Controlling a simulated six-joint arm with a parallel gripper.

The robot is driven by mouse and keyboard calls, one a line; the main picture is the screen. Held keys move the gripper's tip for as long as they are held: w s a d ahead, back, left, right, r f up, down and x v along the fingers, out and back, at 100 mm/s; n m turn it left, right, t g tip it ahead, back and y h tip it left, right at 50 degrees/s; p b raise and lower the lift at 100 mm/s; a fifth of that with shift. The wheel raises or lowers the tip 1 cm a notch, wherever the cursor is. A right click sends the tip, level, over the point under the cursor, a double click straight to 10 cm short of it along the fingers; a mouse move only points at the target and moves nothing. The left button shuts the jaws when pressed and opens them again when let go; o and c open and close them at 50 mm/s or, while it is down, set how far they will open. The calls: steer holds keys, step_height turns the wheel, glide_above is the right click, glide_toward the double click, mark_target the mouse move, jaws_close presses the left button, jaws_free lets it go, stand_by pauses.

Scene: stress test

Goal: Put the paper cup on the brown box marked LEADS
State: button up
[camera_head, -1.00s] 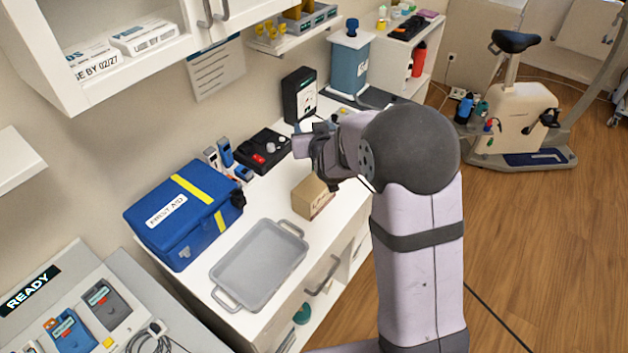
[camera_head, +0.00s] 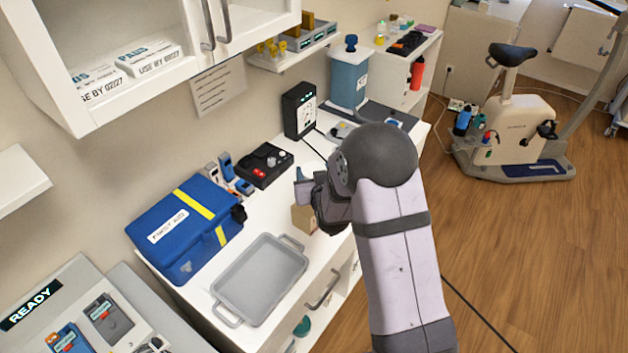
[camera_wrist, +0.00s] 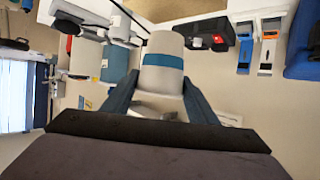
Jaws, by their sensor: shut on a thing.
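The paper cup (camera_wrist: 163,58), pale with a blue band, is between the two blue-grey fingers of my gripper (camera_wrist: 160,88) in the wrist view. My gripper is shut on it. In the head view my gripper (camera_head: 306,190) is low over the white counter, close to the brown box (camera_head: 301,219). The arm and gripper cover part of the box, and its marking cannot be read. I cannot tell the exact gap between the cup and the box. The cup is mostly hidden in the head view.
A grey tray (camera_head: 222,309) and a blue first aid bag (camera_head: 183,257) lie left of the box. A black device (camera_head: 263,165) with red parts is behind it. A black upright unit (camera_head: 299,110) and a blue container (camera_head: 348,80) stand further back on the counter (camera_head: 262,216).

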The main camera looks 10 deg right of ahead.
steer(key=shift+f, duration=0.2)
steer(key=shift+f+p, duration=0.7)
steer(key=shift+f, duration=1.15)
steer(key=shift+f, duration=0.2)
steer(key=o, duration=1)
steer(key=shift+r, duration=0.15)
steer(key=shift+r, duration=0.2)
steer(key=shift+s+f, duration=0.1)
steer(key=shift+s, duration=0.15)
steer(key=b+v, duration=0.3)
steer(key=v, duration=0.8)
steer(key=shift+s+b, duration=0.25)
steer(key=shift+b, duration=0.1)
